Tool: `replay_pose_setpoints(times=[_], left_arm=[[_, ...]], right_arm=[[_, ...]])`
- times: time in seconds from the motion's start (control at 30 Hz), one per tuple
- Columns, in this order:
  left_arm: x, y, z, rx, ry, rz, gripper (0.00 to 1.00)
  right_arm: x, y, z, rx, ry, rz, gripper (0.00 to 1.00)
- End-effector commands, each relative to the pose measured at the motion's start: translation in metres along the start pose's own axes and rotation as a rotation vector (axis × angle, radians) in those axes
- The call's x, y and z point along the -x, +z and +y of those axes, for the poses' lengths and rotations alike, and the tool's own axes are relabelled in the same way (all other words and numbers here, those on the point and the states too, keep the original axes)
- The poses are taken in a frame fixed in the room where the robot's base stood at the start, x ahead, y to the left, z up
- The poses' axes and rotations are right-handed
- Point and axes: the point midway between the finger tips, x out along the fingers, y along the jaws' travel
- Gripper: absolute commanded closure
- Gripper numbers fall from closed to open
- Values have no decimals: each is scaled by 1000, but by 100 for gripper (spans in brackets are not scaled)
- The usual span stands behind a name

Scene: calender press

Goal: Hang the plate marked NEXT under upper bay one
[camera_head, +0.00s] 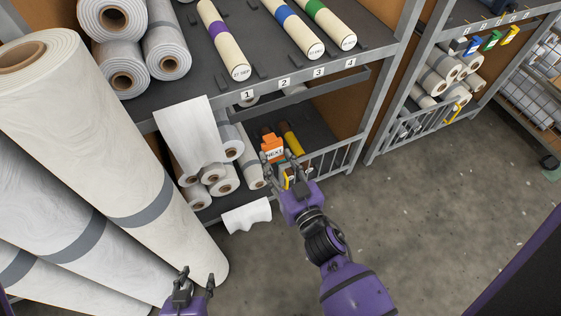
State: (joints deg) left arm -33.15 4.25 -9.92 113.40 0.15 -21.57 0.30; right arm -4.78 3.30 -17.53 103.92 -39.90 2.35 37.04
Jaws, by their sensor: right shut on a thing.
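The orange plate marked NEXT (272,151) is in my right gripper (278,165), which is shut on it. The plate is in front of the lower shelf opening, a little below and right of the label 1 (247,95) on the upper shelf edge. That label marks upper bay one, where a cream roll with a purple band (219,33) lies. The gripper's fingers hide the plate's lower part. My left gripper (197,279) is low at the bottom of the view, open and empty, beside the big leaning rolls.
Large wrapped rolls (105,140) lean at the left. A white sheet (190,130) hangs over the shelf edge. A grey rail (310,95) runs under the upper shelf. A second rack (440,80) stands right, with coloured tags (491,42).

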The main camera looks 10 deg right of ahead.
Motion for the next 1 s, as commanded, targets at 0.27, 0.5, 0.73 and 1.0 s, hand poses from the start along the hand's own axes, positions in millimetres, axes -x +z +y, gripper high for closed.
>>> replay_pose_setpoints(times=[0.27,0.5,0.73,1.0], left_arm=[[1,12,-7,-6,-9,-19,60],[1,16,-8,-9,-11,-25,60],[0,18,-8,-10,-10,-27,60],[-1,19,-8,-11,-10,-25,60]], right_arm=[[-18,-2,0,-1,1,0,92],[-34,-4,0,0,1,0,92],[-50,-6,0,0,1,0,92],[-69,-7,0,1,1,0,92]])
